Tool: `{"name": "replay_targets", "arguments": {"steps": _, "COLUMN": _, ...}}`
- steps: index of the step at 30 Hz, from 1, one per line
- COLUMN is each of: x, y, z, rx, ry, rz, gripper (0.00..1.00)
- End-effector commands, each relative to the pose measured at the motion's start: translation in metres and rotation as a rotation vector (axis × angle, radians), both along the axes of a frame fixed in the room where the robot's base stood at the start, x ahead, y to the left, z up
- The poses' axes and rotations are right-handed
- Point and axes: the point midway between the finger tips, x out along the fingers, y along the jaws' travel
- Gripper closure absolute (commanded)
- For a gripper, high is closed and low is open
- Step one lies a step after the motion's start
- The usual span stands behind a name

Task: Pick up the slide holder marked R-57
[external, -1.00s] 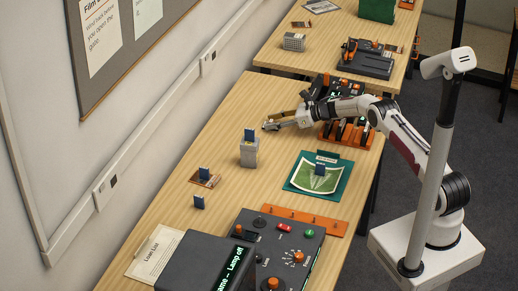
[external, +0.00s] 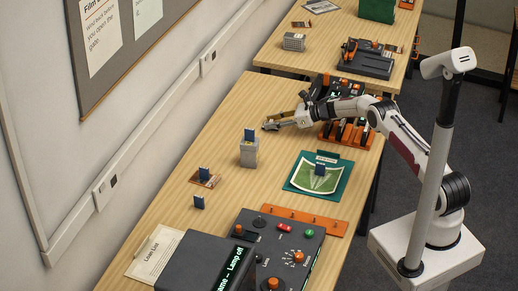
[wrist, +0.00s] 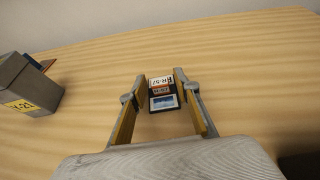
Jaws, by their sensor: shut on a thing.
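The slide holder marked R-57 (wrist: 162,93) shows in the wrist view as a small dark holder with a white and red label and a bluish picture window. My gripper (wrist: 161,77) is shut on it, with one yellow-lined finger at each side. In the external view my gripper (external: 270,125) is low over the far part of the near table. The held holder cannot be made out there. I cannot tell whether it is clear of the tabletop.
A grey box (external: 249,157) with a blue holder on top stands nearby; its yellow label shows in the wrist view (wrist: 22,104). A green mat (external: 292,187) and a black and orange device (external: 350,134) lie right. Bare wood surrounds my gripper.

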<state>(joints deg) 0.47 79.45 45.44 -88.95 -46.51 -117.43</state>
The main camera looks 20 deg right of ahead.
Motion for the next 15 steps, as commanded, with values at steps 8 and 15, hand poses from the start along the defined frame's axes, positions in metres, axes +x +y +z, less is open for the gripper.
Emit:
{"name": "replay_targets", "arguments": {"steps": 8, "x": 0.0, "y": 0.0, "z": 0.007, "rx": 0.001, "ry": -0.001, "rz": 0.0, "gripper": 0.85}}
{"name": "replay_targets", "arguments": {"steps": 15, "x": 0.0, "y": 0.0, "z": 0.028, "rx": 0.0, "ry": -0.002, "rz": 0.001, "gripper": 0.85}}
